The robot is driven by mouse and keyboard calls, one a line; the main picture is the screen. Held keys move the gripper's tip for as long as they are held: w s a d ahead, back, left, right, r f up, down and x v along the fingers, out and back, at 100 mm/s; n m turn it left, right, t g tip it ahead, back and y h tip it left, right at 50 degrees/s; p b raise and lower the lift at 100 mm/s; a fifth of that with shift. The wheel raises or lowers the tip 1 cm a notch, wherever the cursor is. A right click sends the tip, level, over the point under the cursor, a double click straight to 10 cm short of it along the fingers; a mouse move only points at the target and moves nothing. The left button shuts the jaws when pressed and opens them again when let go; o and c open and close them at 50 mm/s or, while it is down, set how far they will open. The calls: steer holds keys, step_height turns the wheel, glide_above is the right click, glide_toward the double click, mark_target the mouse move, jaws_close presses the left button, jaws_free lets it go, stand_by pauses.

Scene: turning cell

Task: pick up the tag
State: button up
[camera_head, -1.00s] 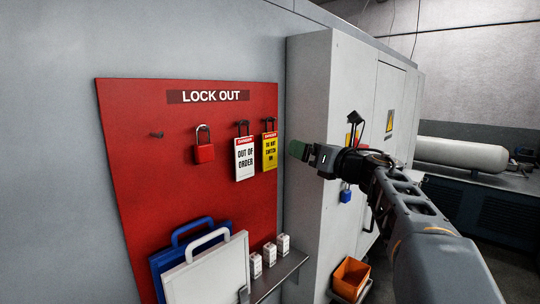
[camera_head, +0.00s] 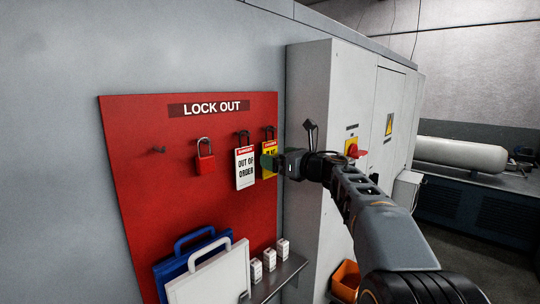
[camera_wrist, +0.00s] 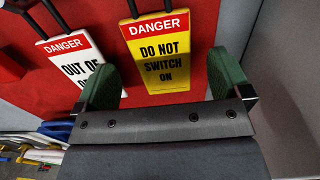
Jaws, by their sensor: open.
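A yellow tag (camera_wrist: 162,62) with a red DANGER band reads "DO NOT SWITCH ON" in the wrist view. It hangs on the red lock-out board, and in the head view the tag (camera_head: 268,150) is partly hidden by my gripper. A white "OUT OF ORDER" tag (camera_head: 245,168) hangs just left of it. That white tag also shows at the left of the wrist view (camera_wrist: 78,62). My gripper (camera_wrist: 164,85) is open, with its green fingers apart, one on each side of the yellow tag's lower part in the picture. Contact with the tag cannot be told.
A red padlock (camera_head: 205,162) hangs left of the tags on the red board (camera_head: 140,190). A grey cabinet (camera_head: 308,110) with a red switch (camera_head: 357,150) stands close on the right. Below are a small shelf (camera_head: 285,276) and a white-handled panel (camera_head: 205,280).

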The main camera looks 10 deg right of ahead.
mark_target(271, 150)
steer(key=shift+p+x, duration=0.7)
steer(key=shift+x, duration=1.25)
steer(key=c, duration=1)
steer(key=shift+r, duration=0.5)
steer(key=shift+s+d+r+b, duration=0.15)
steer(key=shift+d+r+b, duration=0.1)
steer(key=shift+b, duration=0.1)
steer(key=b+v, duration=0.5)
steer(key=v, duration=1.2)
steer(key=shift+s+d+b, duration=0.1)
steer(key=shift+s+b, duration=0.15)
steer(key=shift+b, duration=0.15)
